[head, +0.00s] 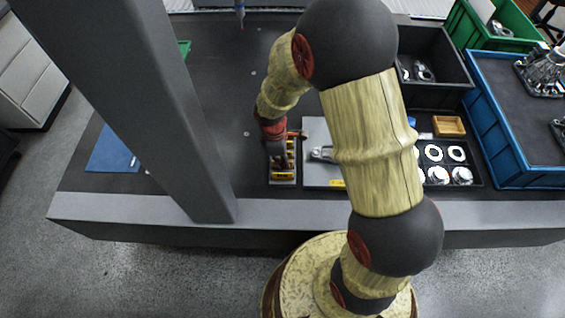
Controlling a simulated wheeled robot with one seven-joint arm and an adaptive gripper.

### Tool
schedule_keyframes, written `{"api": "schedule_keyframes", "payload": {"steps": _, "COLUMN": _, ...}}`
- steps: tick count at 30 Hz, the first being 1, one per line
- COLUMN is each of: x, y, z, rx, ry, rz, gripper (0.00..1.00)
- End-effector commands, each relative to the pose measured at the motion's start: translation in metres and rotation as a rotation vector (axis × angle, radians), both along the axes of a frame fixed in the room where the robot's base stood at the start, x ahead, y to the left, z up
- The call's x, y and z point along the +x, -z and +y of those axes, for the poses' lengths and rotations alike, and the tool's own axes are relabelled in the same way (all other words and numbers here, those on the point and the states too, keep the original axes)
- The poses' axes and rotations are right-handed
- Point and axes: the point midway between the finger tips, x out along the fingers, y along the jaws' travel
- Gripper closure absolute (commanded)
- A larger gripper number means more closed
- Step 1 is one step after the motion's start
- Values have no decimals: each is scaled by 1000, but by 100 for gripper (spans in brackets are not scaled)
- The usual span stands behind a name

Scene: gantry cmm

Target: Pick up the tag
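I cannot make out for certain which thing is the tag. A small yellow piece (337,183) lies at the front edge of a light grey plate (315,132) on the dark table, partly hidden by my arm. A narrow grey holder (283,181) with yellow pieces in it stands just left of that plate. My arm reaches over the table, and my gripper (282,160) points down at the holder. Its fingers are small, dark and hard to separate from the holder's contents. Whether they touch or hold anything cannot be told.
A metal part (322,153) lies on the plate. A black tray (478,180) of metal rings and round parts is to the right, near a small wooden box (448,125). Black, green and blue bins (490,150) line the right. A blue sheet (112,152) lies left, beyond a grey column.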

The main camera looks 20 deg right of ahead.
Motion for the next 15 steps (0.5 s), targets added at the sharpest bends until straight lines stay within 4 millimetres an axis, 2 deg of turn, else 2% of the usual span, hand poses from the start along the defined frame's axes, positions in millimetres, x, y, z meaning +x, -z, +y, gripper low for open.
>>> {"api": "schedule_keyframes", "payload": {"steps": 6, "x": 0, "y": -31, "z": 0, "rx": 0, "ry": 0, "rz": -1, "gripper": 100}}
{"api": "schedule_keyframes", "payload": {"steps": 15, "x": -44, "y": -83, "z": -6, "rx": 0, "ry": 0, "rz": -3, "gripper": 100}}
